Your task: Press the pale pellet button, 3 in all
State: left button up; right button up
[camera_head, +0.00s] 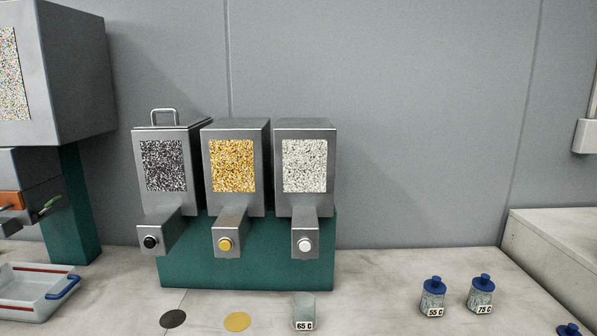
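The pale pellet button (305,245) is a round white button on the front of the spout of the right-hand dispenser. Its dispenser (304,165) is a grey box with a window of pale pellets. A clear cup (304,308) labelled "65 C" stands on the counter below this spout. Whether pellets lie in the cup is too small to tell. Neither of my grippers is in view, and nothing touches the button.
Beside it stand a yellow-pellet dispenser (232,165) and a dark-pellet dispenser (165,165). Yellow (237,322) and dark (173,319) discs lie in front. Blue-lidded jars (433,297) (481,293) stand right. A white tray (28,300) lies left.

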aim_at(305, 245)
jog(key=l+u, duration=0.5)
jog(key=l, duration=0.8)
jog(key=k, duration=0.05)
